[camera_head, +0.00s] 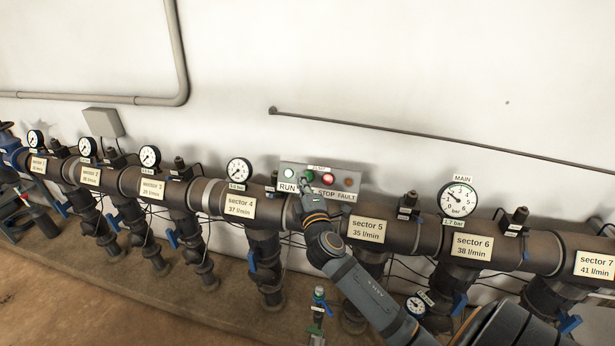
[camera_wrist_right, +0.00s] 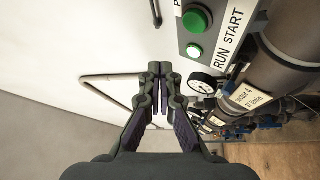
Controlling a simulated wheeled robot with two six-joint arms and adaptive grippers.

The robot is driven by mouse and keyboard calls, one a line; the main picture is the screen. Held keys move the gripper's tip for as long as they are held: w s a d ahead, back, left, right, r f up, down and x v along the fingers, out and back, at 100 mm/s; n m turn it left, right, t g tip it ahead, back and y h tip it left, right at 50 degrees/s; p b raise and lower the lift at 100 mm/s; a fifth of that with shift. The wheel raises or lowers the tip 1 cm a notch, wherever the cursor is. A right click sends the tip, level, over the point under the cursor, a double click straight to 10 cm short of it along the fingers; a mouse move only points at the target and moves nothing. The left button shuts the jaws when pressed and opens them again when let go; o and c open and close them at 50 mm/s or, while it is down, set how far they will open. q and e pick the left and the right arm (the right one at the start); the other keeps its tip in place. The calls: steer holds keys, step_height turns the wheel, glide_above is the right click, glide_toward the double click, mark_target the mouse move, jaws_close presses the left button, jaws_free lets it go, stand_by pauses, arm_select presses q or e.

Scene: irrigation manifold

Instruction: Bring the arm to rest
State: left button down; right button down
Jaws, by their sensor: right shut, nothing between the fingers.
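My right arm (camera_head: 365,285) reaches up from the lower right in the head view. Its gripper (camera_head: 306,186) is in front of the control box (camera_head: 345,172), near the RUN label. In the right wrist view my right gripper (camera_wrist_right: 160,72) is shut and empty, its fingertips together. The control box (camera_wrist_right: 222,62) with a green button and a green lamp shows to the right of the fingertips there; whether they touch it cannot be seen in the head view. My left gripper is in neither view.
A dark manifold pipe (camera_head: 405,235) runs across, with sector labels, valves with blue handles and round gauges. The MAIN gauge (camera_head: 458,199) stands right of the box. A small green-based fitting (camera_head: 318,310) stands beside my arm. The wall above is mostly bare.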

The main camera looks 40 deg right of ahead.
stand_by(0.5)
steer(key=s+f+m+g, duration=0.5)
steer(key=s+f, duration=0.1)
steer(key=f, duration=0.4)
steer(key=s+a+f+m+g+y, duration=0.3)
steer(key=s+a+f+g, duration=0.25)
steer(key=s, duration=0.55)
steer(key=s+a+f+m+g+y, duration=0.35)
steer(key=s+a+f, duration=0.3)
steer(key=s, duration=0.35)
steer(key=s+d+f+g, duration=0.1)
steer(key=d+f, duration=0.1)
steer(key=f, duration=1.2)
steer(key=s+d+f+g, duration=0.1)
steer(key=f, duration=1.2)
steer(key=s+d+f+g, duration=0.1)
steer(key=s+f, duration=1.5)
steer(key=s, duration=0.2)
steer(key=shift+s+f, duration=0.15)
steer(key=shift+s, duration=0.2)
steer(key=shift+d, duration=0.1)
